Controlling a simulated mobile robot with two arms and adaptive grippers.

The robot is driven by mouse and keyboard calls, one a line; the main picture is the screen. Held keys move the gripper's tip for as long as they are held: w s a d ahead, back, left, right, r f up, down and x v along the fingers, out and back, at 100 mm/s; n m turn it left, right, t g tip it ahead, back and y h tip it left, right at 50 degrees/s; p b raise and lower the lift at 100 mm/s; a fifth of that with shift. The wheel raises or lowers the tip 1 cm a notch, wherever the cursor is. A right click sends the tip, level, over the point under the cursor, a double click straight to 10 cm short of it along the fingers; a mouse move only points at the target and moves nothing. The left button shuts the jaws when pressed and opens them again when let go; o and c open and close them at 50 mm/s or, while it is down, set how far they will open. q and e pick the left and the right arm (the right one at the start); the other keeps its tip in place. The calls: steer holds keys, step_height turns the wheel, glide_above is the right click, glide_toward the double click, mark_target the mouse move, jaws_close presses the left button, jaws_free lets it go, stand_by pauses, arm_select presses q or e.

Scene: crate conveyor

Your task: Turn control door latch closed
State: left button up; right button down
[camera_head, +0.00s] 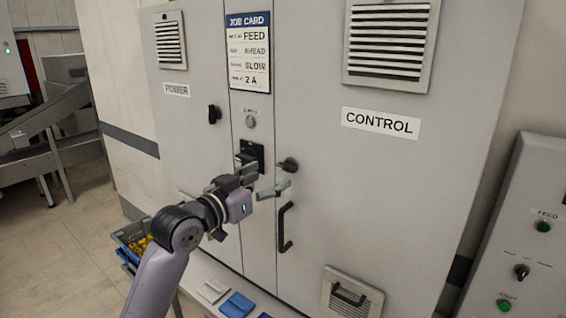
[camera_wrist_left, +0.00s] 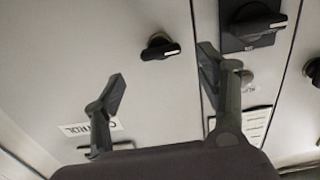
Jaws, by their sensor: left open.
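The control door (camera_head: 390,190) is the wide grey panel with the CONTROL label, and it looks shut. Its latch, a small black knob handle (camera_head: 288,164), sits near the door's left edge, turned roughly sideways. In the left wrist view the latch (camera_wrist_left: 160,46) shows ahead, a little above and between the two fingers. My left gripper (camera_head: 264,182) is open and empty, just left of and below the latch, apart from it. It also shows in the left wrist view (camera_wrist_left: 160,88). My right gripper is not in view.
A black rotary switch (camera_head: 249,156) sits left of the latch, close behind my left gripper. The control door's pull handle (camera_head: 285,228) is below the latch. The power door has its own black latch (camera_head: 214,114). Blue and white pieces lie on a ledge below.

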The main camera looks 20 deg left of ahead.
mark_target(284, 169)
arm_select(q)
steer(key=p+x, duration=0.1)
steer(key=x, duration=0.5)
steer(key=shift+w, duration=0.1)
steer(key=shift+a, duration=0.1)
steer(key=shift+c, duration=0.2)
steer(key=c, duration=1.1)
